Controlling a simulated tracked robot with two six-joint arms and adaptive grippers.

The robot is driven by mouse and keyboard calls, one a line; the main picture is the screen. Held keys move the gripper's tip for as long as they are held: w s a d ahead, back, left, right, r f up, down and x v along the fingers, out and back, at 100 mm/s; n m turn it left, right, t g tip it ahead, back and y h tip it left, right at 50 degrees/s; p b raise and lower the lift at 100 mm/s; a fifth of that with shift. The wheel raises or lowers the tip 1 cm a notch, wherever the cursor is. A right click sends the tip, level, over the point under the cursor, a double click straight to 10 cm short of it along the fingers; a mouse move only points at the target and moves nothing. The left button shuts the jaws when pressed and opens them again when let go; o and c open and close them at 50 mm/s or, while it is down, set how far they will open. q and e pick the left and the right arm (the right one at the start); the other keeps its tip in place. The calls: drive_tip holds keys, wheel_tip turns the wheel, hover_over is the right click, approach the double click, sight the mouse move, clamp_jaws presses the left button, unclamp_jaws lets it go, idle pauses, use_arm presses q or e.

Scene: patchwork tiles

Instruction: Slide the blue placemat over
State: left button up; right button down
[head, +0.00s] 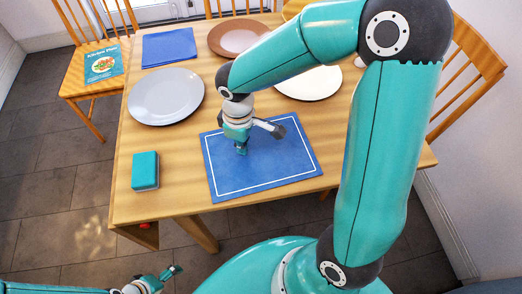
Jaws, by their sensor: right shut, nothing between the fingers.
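The blue placemat (271,172) with a white border line lies flat near the front edge of the wooden table (180,193). My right gripper (241,151) is shut and empty, pointing down at the left part of the placemat. Its fingertips are at or just above the mat's surface; I cannot tell if they touch. My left gripper (172,272) is low at the bottom left, off the table and away from the mat; its fingers are too small to read.
A teal box (145,171) sits left of the mat. A grey plate (166,97), a folded blue cloth (169,48), a brown-rimmed plate (237,38) and a cream plate (308,84) stand behind. A book (103,63) lies on a chair. Table room is clear between box and mat.

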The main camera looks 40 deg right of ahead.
sight(222, 158)
drive_tip(key=shift+f+b, duration=0.9)
drive_tip(key=shift+f, duration=0.1)
idle(0.3)
drive_tip(key=shift+w+a+r, duration=0.1)
drive_tip(key=shift+w+a, duration=0.3)
drive_tip(key=shift+a, duration=0.2)
drive_tip(key=shift+w+a, duration=0.4)
drive_tip(key=shift+a, duration=0.2)
drive_tip(key=shift+w+a+f, duration=0.1)
drive_tip(key=shift+w+a, duration=0.25)
drive_tip(key=shift+a, duration=0.25)
drive_tip(key=shift+w+a+f, duration=0.1)
drive_tip(key=shift+w+a, duration=0.25)
drive_tip(key=shift+a, duration=0.25)
drive_tip(key=shift+r, duration=0.15)
drive_tip(key=shift+r+p, duration=2.7)
drive_tip(key=shift+r, duration=0.75)
drive_tip(key=shift+f, duration=0.1)
